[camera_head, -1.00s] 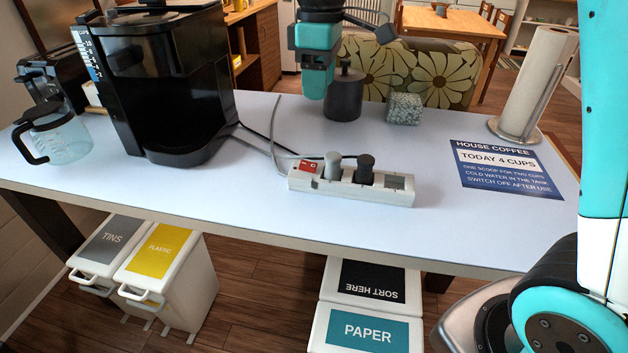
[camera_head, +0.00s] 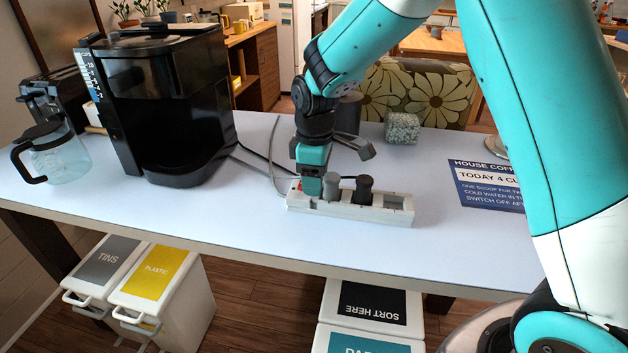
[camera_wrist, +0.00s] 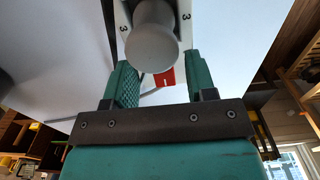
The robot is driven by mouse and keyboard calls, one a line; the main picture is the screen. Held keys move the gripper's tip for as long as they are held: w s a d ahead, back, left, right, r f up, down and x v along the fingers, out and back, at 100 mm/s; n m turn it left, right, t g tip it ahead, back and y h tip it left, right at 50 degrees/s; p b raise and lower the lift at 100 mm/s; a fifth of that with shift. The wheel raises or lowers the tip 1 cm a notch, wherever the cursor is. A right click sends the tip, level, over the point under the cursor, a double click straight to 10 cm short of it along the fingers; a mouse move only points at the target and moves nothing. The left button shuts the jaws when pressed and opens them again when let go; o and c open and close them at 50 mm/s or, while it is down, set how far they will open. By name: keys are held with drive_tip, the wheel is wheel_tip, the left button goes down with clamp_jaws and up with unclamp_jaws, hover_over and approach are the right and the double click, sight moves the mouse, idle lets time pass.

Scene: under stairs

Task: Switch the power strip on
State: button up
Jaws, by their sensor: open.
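The white power strip (camera_head: 340,212) lies on the table, with a grey plug (camera_head: 331,187) and a black plug (camera_head: 363,190) in it and an empty socket at its right end. Its red switch (camera_wrist: 166,77) shows in the wrist view, between the fingers and partly behind the round grey plug (camera_wrist: 152,45). My gripper (camera_head: 311,189) is at the strip's left end and hides most of the switch in the head view. In the wrist view my gripper (camera_wrist: 157,85) has its two teal fingers apart, with a gap between them. I cannot tell whether a fingertip touches the switch.
A black coffee maker (camera_head: 165,105) and a glass jug (camera_head: 55,155) stand to the left. A dark canister (camera_head: 347,115) and a speckled block (camera_head: 402,128) are behind. A blue sign (camera_head: 485,185) lies to the right. The table front is clear.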

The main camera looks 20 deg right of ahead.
drive_tip(key=shift+f, duration=0.55)
drive_tip(key=c, duration=0.9)
drive_tip(key=r+g+h+p, duration=0.1)
drive_tip(key=p, duration=0.3)
drive_tip(key=shift+w+a+r, duration=0.1)
drive_tip(key=shift+a, duration=0.1)
drive_tip(key=shift+c, duration=0.2)
drive_tip(key=g+h+p, duration=0.1)
drive_tip(key=h+p, duration=0.1)
drive_tip(key=p, duration=0.1)
drive_tip(key=shift+w+a, duration=0.15)
drive_tip(key=shift+f, duration=0.3)
